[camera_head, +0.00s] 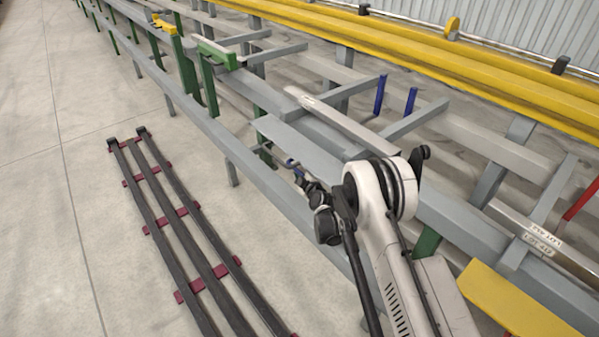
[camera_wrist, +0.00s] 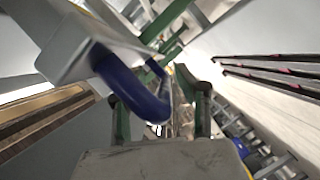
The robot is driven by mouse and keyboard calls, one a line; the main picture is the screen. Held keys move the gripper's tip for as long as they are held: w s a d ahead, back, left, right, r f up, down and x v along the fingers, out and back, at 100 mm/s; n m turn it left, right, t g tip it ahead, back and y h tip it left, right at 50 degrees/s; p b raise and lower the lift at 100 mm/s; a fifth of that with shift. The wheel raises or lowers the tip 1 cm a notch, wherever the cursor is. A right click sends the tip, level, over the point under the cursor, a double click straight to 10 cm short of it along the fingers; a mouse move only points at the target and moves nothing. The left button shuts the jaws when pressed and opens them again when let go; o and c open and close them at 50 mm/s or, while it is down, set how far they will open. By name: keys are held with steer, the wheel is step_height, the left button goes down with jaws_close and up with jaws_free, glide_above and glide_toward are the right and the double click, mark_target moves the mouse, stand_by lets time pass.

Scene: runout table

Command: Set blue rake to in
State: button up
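A blue curved handle (camera_wrist: 132,88) hangs from a grey metal part in the wrist view and fills much of its left middle. It is small in the head view (camera_head: 291,162), at the edge of the grey table. My gripper (camera_wrist: 158,95) has its two fingers apart, with the lower end of the blue handle between or just in front of them. I cannot tell whether they touch it. In the head view my gripper (camera_head: 299,174) is right at the handle and partly hides it. Two blue upright posts (camera_head: 380,95) (camera_head: 411,101) stand farther back on the table.
The grey runout table frame (camera_head: 300,142) runs diagonally beside my arm. Green brackets (camera_head: 215,75) stand farther up it, and a long yellow beam (camera_head: 430,52) lies behind. Dark rails with red crosspieces (camera_head: 172,222) lie on the floor at left. The floor between is clear.

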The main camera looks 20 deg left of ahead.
steer(key=shift+s, duration=0.1)
steer(key=v, duration=1.2)
